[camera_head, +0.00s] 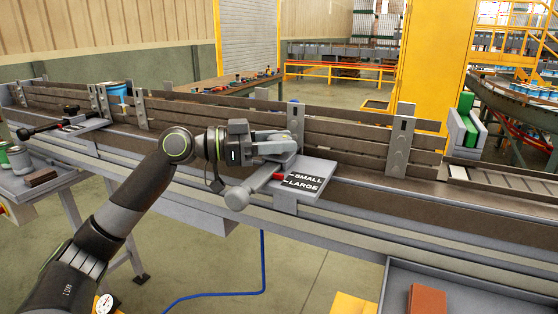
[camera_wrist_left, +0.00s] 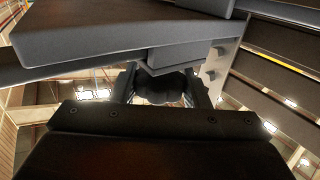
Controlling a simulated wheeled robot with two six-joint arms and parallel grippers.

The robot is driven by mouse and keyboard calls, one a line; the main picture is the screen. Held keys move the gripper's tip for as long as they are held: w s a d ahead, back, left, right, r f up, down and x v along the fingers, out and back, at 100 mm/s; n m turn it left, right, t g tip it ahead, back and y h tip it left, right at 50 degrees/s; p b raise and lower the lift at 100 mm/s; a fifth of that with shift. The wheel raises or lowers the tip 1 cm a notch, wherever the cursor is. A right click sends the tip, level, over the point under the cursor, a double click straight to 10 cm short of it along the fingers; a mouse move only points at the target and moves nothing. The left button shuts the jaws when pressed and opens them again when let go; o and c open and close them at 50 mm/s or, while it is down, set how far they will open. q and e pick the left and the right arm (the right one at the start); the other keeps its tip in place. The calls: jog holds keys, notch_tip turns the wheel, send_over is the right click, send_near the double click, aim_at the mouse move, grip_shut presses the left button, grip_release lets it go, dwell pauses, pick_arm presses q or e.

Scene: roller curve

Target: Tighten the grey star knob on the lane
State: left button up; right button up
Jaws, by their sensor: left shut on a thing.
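My left gripper (camera_head: 284,144) reaches over the near side of the lane (camera_head: 360,160), beside the plate marked SMALL and LARGE (camera_head: 312,172). In the left wrist view, its two fingers (camera_wrist_left: 162,92) are closed on a dark, lobed knob (camera_wrist_left: 160,86), taken to be the grey star knob; shadow hides its colour. A red pointer (camera_head: 279,176) lies near the LARGE mark. A grey bar with a round end (camera_head: 236,198) sticks out toward me below the gripper. My right gripper is not in view.
Slatted guide rails (camera_head: 345,145) with upright brackets run along the lane behind the gripper. Further left are a black-handled bar (camera_head: 24,133) and a blue can (camera_head: 117,89). A grey tray with a reddish-brown block (camera_head: 427,299) stands front right. A blue hose lies on the floor.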

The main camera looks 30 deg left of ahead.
aim_at(279, 136)
pick_arm(q)
jog(key=m+g+h+b, duration=0.1)
jog(key=m+g+b, duration=0.1)
jog(key=shift+w+g+h, duration=0.1)
jog(key=shift+g+h, duration=0.2)
jog(key=m+g+h+b, duration=0.1)
jog(key=g, duration=0.1)
jog(key=shift+r+m+g, duration=0.15)
jog(key=shift+m+g, duration=0.15)
jog(key=shift+m, duration=0.1)
jog(key=m+g+h, duration=0.1)
jog(key=m+g, duration=0.1)
jog(key=g, duration=0.1)
jog(key=shift+r+g, duration=0.1)
jog(key=shift+g, duration=0.3)
jog(key=shift+m+g+p, duration=0.3)
jog(key=shift+m+g, duration=0.8)
jog(key=shift+g, duration=0.3)
jog(key=shift+m+g, duration=0.3)
jog(key=shift+g, duration=0.1)
jog(key=o, duration=0.8)
jog(key=shift+o, duration=0.9)
notch_tip(279, 136, up, 10)
jog(key=shift+f+b, duration=0.1)
jog(key=shift+b, duration=0.25)
